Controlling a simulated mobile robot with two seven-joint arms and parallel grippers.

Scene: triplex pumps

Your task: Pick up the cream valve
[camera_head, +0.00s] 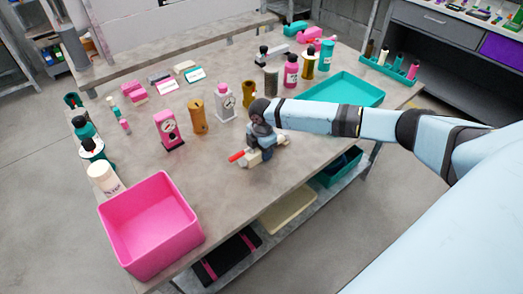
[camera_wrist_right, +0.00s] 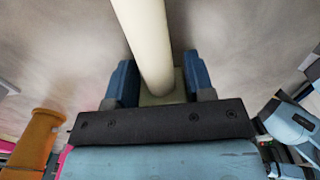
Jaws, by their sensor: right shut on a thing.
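The cream valve (camera_head: 253,157) is at the front middle of the grey table, with a red tip (camera_head: 237,156) pointing left. My right gripper (camera_head: 265,148) reaches down over it and hides much of its body. In the right wrist view a long cream bar of the valve (camera_wrist_right: 148,40) runs between the two blue fingers of the right gripper (camera_wrist_right: 160,84), which is shut on it. I cannot tell whether the valve touches the table. My left gripper is not in view.
A pink bin (camera_head: 150,225) stands at the table's front left corner. A white gauge unit (camera_head: 225,103), an orange-brown cylinder (camera_head: 198,117) and a pink gauge unit (camera_head: 167,130) stand behind the valve. A teal tray (camera_head: 343,90) lies to the right. The table in front of the valve is clear.

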